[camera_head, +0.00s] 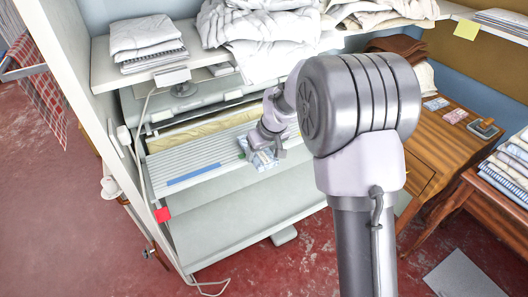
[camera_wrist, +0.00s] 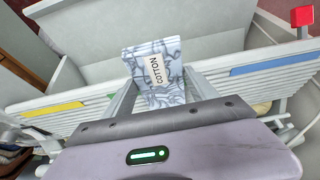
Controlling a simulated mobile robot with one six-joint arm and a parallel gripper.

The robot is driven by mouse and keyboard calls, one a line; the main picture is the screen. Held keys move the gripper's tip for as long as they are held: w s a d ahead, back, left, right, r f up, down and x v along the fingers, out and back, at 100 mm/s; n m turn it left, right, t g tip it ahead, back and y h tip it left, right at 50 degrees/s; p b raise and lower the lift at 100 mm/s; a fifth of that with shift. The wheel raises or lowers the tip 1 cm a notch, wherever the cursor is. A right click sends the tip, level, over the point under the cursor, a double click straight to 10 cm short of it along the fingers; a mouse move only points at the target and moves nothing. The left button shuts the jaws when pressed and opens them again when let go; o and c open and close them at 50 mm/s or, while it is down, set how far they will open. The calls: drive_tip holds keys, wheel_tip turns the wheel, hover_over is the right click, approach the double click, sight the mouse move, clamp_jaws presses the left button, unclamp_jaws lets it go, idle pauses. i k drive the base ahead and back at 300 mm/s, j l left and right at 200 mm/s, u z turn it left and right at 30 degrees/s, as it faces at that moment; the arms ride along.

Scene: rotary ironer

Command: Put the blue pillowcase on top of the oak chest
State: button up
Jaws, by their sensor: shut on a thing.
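The blue pillowcase (camera_head: 264,160) is a small folded bundle with a pale blue-grey pattern. In the wrist view the pillowcase (camera_wrist: 176,70) shows a white label reading COTTON. My gripper (camera_head: 266,143) is shut on it, and in the wrist view the fingers (camera_wrist: 160,92) lie at either side of its lower part. The pillowcase is in front of the ironer's slatted board; I cannot tell whether it touches it. A brown wooden chest (camera_head: 452,142), seemingly the oak chest, stands at the right with its top partly visible; my arm hides its left part.
The ironer (camera_head: 225,205) sits under a white shelf (camera_head: 188,62) holding folded white linens. Another wooden table (camera_head: 462,208) with stacked cloths stands at right.

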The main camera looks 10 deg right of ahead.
sight(440, 144)
drive_tip(key=k+l, duration=0.4)
drive_tip(key=l+z, duration=0.1)
drive_tip(key=l, duration=0.35)
drive_tip(key=i+l+z, duration=0.15)
drive_tip(key=l, duration=0.25)
drive_tip(key=i+l+z, duration=0.1)
drive_tip(key=l, duration=0.3)
drive_tip(key=i+l+z, duration=0.15)
drive_tip(key=l, duration=0.3)
drive_tip(key=i+l+z, duration=0.1)
drive_tip(key=l, duration=0.3)
